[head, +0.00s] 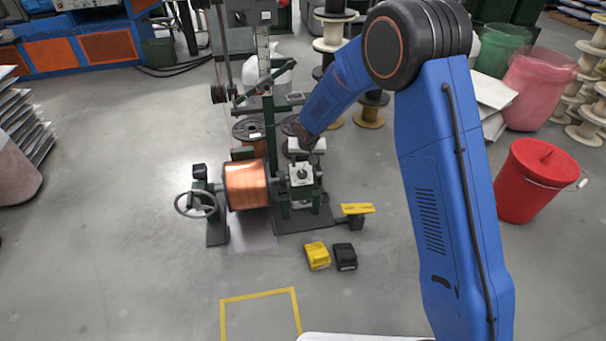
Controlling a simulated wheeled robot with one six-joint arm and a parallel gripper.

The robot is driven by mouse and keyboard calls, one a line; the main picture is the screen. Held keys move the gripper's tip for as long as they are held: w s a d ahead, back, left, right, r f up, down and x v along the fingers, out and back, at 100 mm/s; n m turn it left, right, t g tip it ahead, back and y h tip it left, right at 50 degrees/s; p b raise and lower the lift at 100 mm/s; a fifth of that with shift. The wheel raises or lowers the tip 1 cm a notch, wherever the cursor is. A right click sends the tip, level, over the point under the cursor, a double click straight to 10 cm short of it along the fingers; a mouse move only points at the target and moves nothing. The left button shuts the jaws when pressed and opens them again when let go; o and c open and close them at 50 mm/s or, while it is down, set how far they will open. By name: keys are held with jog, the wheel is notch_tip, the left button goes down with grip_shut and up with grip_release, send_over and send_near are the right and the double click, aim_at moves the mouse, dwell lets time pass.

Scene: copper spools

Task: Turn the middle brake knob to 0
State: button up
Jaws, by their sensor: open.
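My blue arm reaches in from the right, and its end, my gripper (305,144), is over the green winding machine (270,130), just behind and above a small pale box (301,174) with a dark round spot on top. The gripper is small and partly hidden by my wrist; its fingertips are not clear, but it is open. I cannot make out the middle brake knob or any number marking in this view. I cannot tell whether the gripper touches anything. A copper wire spool (246,186) is mounted on the machine, left of the pale box.
A handwheel (195,204) stands left of the spool. A yellow pedal (318,256) and a black pedal (345,257) lie on the floor in front, near a yellow sign (357,208). A red bucket (535,182) stands at right. Floor inside the yellow outline is clear.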

aim_at(302, 174)
jog(key=x, duration=1.1)
jog(key=shift+f, duration=0.15)
jog(key=shift+c, duration=0.3)
jog(key=c, duration=1)
